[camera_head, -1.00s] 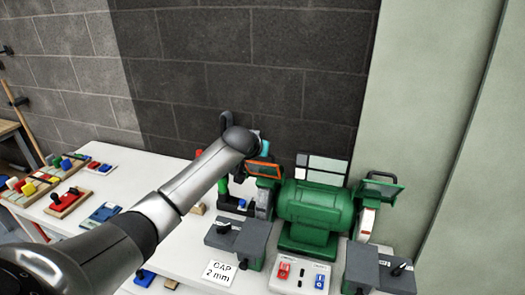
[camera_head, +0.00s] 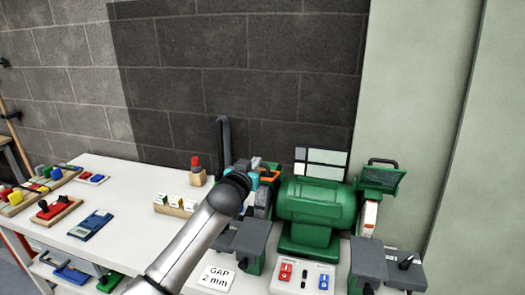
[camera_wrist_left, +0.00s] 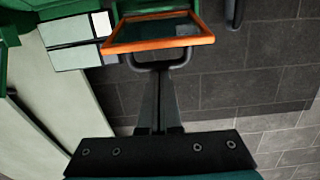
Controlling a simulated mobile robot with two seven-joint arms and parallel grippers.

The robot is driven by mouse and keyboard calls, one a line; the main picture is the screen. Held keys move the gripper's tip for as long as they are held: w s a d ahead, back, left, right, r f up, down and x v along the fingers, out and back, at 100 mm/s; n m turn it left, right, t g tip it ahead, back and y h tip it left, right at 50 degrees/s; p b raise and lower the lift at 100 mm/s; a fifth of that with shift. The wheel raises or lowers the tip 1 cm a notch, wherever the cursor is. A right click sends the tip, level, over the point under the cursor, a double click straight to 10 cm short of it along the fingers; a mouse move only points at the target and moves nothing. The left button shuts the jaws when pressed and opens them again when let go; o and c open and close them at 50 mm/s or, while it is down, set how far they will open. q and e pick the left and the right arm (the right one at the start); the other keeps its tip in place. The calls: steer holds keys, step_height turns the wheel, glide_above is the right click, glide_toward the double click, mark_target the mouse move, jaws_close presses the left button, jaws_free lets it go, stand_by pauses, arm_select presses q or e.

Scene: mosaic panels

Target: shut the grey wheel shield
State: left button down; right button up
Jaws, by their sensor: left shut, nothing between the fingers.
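The green bench grinder (camera_head: 315,210) stands on the white bench. Its left wheel side (camera_head: 262,200) is partly hidden by my left wrist. The orange-framed shield (camera_head: 270,175) on that side shows only in part there; the wrist view shows its frame and clear pane (camera_wrist_left: 160,33) with a dark grey bar handle (camera_wrist_left: 180,63). My left gripper (camera_wrist_left: 160,80) is shut and empty, its fingertips close to that handle; I cannot tell whether they touch. In the head view my left gripper (camera_head: 257,170) is beside the shield. My right gripper is out of view.
The right shield (camera_head: 380,179) has a dark green frame and black handle. Grey tool rests (camera_head: 250,237) and a switch box (camera_head: 302,276) stand in front. A gap card (camera_head: 216,276) and a block with tags (camera_head: 175,205) lie left. A dark post (camera_head: 224,140) rises behind.

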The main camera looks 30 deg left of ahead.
arm_select(q)
step_height(320, 180, down, 8)
steer(key=s+t+y+b, duration=0.1)
steer(key=s+t+b, duration=0.1)
steer(key=b, duration=0.7)
steer(key=shift+s+d+f+t+b, duration=0.25)
steer(key=shift+s+d+t+b, duration=0.15)
steer(key=shift+t, duration=0.4)
steer(key=shift+f, duration=0.25)
step_height(320, 180, up, 5)
steer(key=s+p, duration=0.2)
steer(key=p, duration=0.2)
steer(key=s+d+f, duration=0.2)
steer(key=s+f, duration=0.3)
steer(key=s, duration=0.2)
steer(key=shift+f+b, duration=0.2)
steer(key=shift+b, duration=0.25)
